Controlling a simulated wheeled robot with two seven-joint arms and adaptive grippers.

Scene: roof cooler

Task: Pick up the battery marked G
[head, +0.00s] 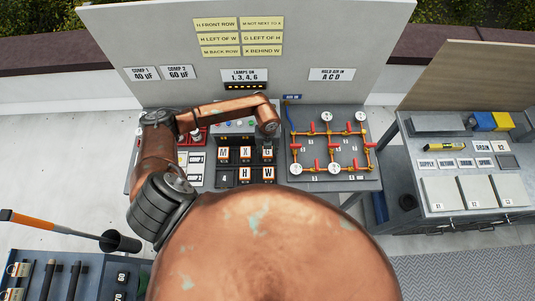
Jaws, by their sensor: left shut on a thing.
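The battery marked G (267,154) is at the right end of the back row in a dark rack on the bench, with its letter facing me. My left gripper (268,144) comes down over it from above and is shut on its top. I cannot tell whether the battery is lifted from the rack. Battery X (245,154) and battery M (223,154) stand to its left. Battery H (244,174) and battery W (268,174) are in the front row, W in front of G. My right gripper is not in view.
A panel of gauges and red-handled valves (330,145) lies close to the right of the rack. A control box with coloured buttons (237,126) is behind it. A backboard (300,50) with yellow clue labels (241,38) rises behind. Another bench (460,215) stands at the right.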

